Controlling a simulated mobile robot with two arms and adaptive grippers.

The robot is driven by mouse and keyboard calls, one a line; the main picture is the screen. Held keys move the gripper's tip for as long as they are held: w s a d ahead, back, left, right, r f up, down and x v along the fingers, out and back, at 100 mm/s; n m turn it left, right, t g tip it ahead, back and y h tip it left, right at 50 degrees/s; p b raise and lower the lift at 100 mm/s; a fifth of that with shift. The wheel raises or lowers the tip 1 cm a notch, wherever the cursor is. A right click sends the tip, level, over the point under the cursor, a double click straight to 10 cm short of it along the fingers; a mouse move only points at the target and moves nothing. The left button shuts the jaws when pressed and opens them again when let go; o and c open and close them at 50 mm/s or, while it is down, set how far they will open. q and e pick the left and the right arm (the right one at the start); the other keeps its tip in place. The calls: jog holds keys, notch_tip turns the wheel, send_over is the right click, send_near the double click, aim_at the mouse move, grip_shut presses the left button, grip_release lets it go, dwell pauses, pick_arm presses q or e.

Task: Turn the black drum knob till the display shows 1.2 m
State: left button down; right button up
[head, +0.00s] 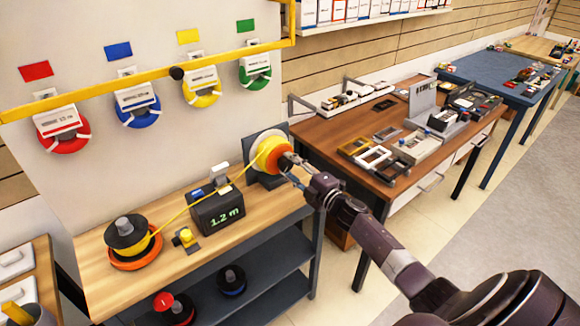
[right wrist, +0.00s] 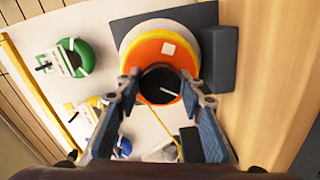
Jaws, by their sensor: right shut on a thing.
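The drum (head: 262,147) stands at the right end of the wooden bench, with a white rim, yellow cord and an orange face. Its black knob (right wrist: 160,84) shows in the right wrist view, with a pale line on it, in the middle of the orange face (right wrist: 140,52). My right gripper (head: 292,168) is at the drum's face, its fingers on either side of the knob and shut on it. The dark display box (head: 222,214) reads 1.2 m in green. My left gripper is not in view.
Yellow cord (head: 185,208) runs from the drum past the display box to a black-topped spool (head: 127,232) on an orange base. A small yellow device (head: 184,238) sits between them. A brown table (head: 345,132) with several parts stands to the right.

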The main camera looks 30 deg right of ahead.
jog(key=o, duration=1.2)
jog(key=shift+c, duration=0.2)
jog(key=s+d, duration=0.1)
jog(key=s, duration=1.1)
